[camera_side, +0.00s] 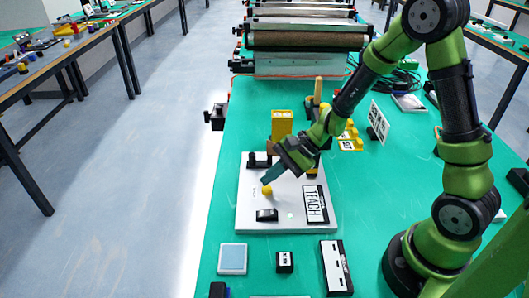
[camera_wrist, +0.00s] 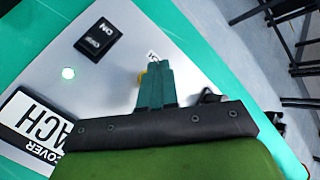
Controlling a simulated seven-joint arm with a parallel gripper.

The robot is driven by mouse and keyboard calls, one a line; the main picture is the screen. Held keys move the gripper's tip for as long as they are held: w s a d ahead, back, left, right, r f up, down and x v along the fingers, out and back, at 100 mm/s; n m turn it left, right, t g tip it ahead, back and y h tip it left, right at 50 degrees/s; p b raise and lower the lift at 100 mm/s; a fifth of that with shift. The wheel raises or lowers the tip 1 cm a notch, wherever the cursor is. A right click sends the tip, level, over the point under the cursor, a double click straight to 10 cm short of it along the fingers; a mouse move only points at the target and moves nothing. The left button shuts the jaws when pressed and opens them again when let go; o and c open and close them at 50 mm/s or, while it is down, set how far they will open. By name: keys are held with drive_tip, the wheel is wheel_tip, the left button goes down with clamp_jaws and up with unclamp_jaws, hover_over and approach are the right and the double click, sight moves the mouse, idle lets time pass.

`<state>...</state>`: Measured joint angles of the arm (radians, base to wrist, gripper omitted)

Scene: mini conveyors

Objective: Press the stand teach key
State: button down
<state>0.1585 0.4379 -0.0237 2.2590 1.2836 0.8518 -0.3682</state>
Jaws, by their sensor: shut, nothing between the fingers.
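A white stand panel (camera_side: 247,215) lies on the green table. A small yellow round key (camera_side: 267,190) stands on it; in the wrist view only a yellow sliver (camera_wrist: 141,79) shows behind my fingertips. My gripper (camera_side: 267,179) is shut and empty, pointing down with its tips right at or just above the yellow key; I cannot tell whether they touch. In the wrist view my shut fingers (camera_wrist: 156,68) cover most of the key. A plate marked TEACH (camera_side: 315,204), also reading COVER in the wrist view (camera_wrist: 32,122), lies on the panel's right side.
A black clamp-like part (camera_side: 259,160) and a yellow block (camera_side: 282,123) stand behind. A blue-grey square (camera_side: 233,258) and small boxes lie in front. Conveyors (camera_side: 305,40) stand at the back.

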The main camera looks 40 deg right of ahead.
sight(271, 188)
drive_tip(key=shift+f, duration=0.1)
drive_tip(key=shift+f, duration=0.35)
drive_tip(key=shift+f, duration=0.4)
idle(0.5)
idle(0.3)
drive_tip(key=shift+r, duration=0.85)
drive_tip(key=shift+r, duration=2.5)
